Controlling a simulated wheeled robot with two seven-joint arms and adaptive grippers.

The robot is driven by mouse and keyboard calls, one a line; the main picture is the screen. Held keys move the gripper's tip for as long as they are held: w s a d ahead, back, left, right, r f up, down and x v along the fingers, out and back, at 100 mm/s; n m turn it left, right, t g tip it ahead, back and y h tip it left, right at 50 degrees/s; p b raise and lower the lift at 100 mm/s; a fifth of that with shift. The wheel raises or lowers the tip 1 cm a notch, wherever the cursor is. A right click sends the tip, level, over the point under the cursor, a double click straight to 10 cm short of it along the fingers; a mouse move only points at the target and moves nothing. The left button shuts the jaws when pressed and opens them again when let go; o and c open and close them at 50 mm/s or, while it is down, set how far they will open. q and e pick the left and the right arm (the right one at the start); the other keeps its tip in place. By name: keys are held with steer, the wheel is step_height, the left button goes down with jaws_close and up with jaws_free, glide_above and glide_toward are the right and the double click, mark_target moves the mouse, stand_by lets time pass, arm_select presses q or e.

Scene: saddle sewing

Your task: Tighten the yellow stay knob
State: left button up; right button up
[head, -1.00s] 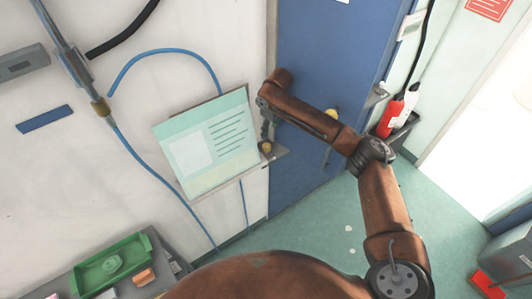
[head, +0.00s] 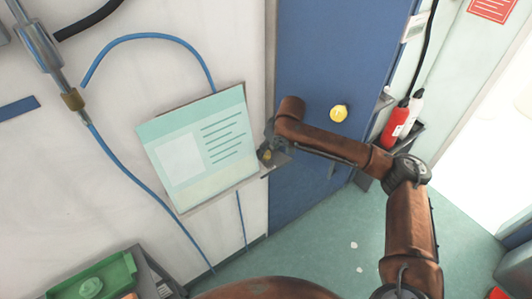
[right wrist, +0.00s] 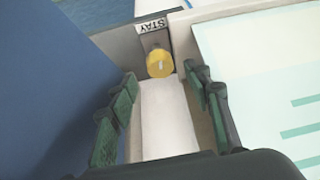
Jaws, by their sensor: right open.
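The yellow stay knob (right wrist: 160,63) shows in the right wrist view, on a grey plate beside an upside-down STAY label (right wrist: 153,25). My right gripper (right wrist: 162,86) is open, its two green-padded fingers on either side of the view below the knob. The knob appears just beyond the fingertips, between their lines; I cannot tell whether they touch it. In the head view the knob (head: 266,155) is small, on a bracket at the wall's edge, with my right gripper (head: 268,138) close by it. My left gripper is not in view.
A pale green printed board (head: 200,150) hangs left of the bracket. The blue door (head: 325,60) carries another yellow knob (head: 339,113). A green tray (head: 95,277) lies at lower left.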

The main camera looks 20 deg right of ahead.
mark_target(267, 154)
steer(key=x, duration=0.3)
steer(key=shift+w+f, duration=0.15)
steer(key=shift+f, duration=0.1)
steer(key=shift+w+a+f, duration=0.1)
steer(key=shift+f, duration=0.15)
steer(key=shift+w+f, duration=0.1)
steer(key=shift+f, duration=0.05)
steer(key=c, duration=1.1)
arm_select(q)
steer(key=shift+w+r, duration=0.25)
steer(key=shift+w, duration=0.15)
